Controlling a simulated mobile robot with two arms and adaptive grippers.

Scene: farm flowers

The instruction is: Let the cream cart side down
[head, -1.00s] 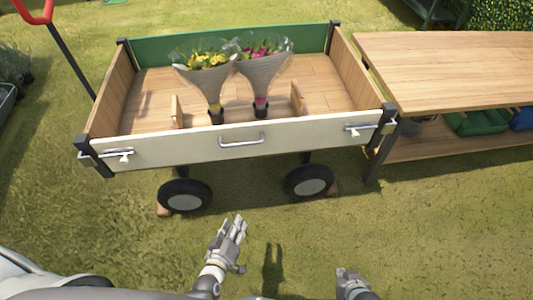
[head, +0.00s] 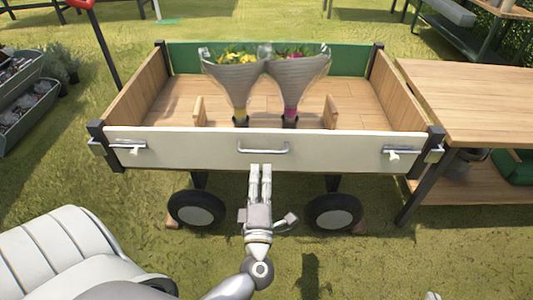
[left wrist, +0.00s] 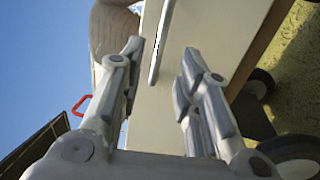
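The cream cart side (head: 200,151) stands upright along the near edge of the wooden cart. It has a metal bar handle (head: 263,148) in the middle and a latch at each end, left (head: 126,148) and right (head: 393,153). My left gripper (head: 260,168) is just below the handle in the head view. In the left wrist view its fingers (left wrist: 162,55) are apart, and the handle (left wrist: 160,45) lies ahead between them, not gripped. Only a tip of my right gripper (head: 432,296) shows at the bottom edge of the head view.
Two wrapped bouquets, yellow (head: 235,85) and pink (head: 290,85), stand in the cart behind the cream side. A wooden table (head: 470,100) is close on the right. Two wheels (head: 197,210) (head: 333,212) are below. Grass in front is free.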

